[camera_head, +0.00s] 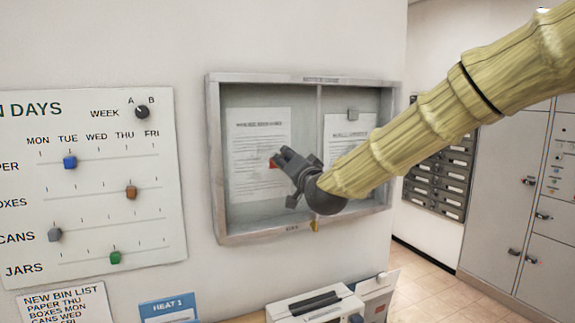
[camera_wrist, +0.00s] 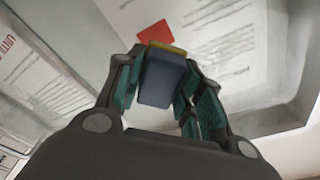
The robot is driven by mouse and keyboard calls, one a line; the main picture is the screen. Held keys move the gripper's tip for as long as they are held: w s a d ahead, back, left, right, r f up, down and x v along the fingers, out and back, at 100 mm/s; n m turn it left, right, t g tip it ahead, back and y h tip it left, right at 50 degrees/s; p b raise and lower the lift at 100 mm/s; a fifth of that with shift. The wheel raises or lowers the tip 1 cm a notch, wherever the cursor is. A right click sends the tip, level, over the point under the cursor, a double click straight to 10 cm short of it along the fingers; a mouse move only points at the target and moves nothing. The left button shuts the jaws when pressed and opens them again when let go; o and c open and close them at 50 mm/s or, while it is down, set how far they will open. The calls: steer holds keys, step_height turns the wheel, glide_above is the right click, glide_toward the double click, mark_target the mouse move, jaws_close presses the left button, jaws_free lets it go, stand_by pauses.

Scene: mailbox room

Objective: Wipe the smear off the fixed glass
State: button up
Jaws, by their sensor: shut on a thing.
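A grey-framed notice case (camera_head: 213,150) hangs on the wall, with a left pane (camera_head: 245,185) and a right pane (camera_head: 368,105) over pinned papers. I cannot tell a smear on either pane. My gripper (camera_head: 280,160) is in front of the left pane, near its right side, pointing up-left. In the wrist view my gripper (camera_wrist: 160,65) is shut on a blue-grey block (camera_wrist: 163,82) with a yellow edge (camera_wrist: 166,47) at its far end. The yellow edge is close to the paper behind the glass; I cannot tell if it touches. My arm hides part of the right pane.
A slider board (camera_head: 90,180) is on the wall at left. Below the case stand a white device (camera_head: 315,305) and a blue "HEAT 1" card (camera_head: 168,308). Mailboxes (camera_head: 440,180) and grey lockers (camera_head: 505,200) are at right. A red square (camera_wrist: 155,36) shows on the paper.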

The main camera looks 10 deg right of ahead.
mark_target(248, 157)
steer(key=shift+r, duration=0.65)
steer(key=shift+s+a+f+b, duration=0.15)
steer(key=shift+s+a, duration=0.1)
steer(key=shift+a, duration=0.6)
steer(key=shift+s+a+r+b, duration=0.1)
steer(key=shift+s+a+b, duration=0.15)
steer(key=shift+a, duration=0.55)
steer(key=shift+s+a+f+b, duration=0.1)
steer(key=shift+s+a, duration=0.2)
steer(key=shift+a, duration=0.55)
steer(key=shift+s+a, duration=0.2)
steer(key=shift+a, duration=0.3)
steer(key=shift+s+a, duration=0.2)
steer(key=shift+a, duration=0.25)
steer(key=shift+a, duration=0.1)
steer(key=shift+s+a+b, duration=0.2)
steer(key=shift+a, duration=0.55)
steer(key=shift+s+a+b, duration=0.15)
steer(key=shift+s+a, duration=0.05)
steer(key=shift+a, duration=0.5)
steer(key=shift+s, duration=0.45)
steer(key=shift+d+r+b+v, duration=0.1)
steer(key=shift+d+b+v, duration=0.2)
steer(key=shift+v, duration=0.95)
steer(key=shift+d+r+b+v, duration=0.15)
steer(key=shift+b+v, duration=0.25)
steer(key=shift+v, duration=0.85)
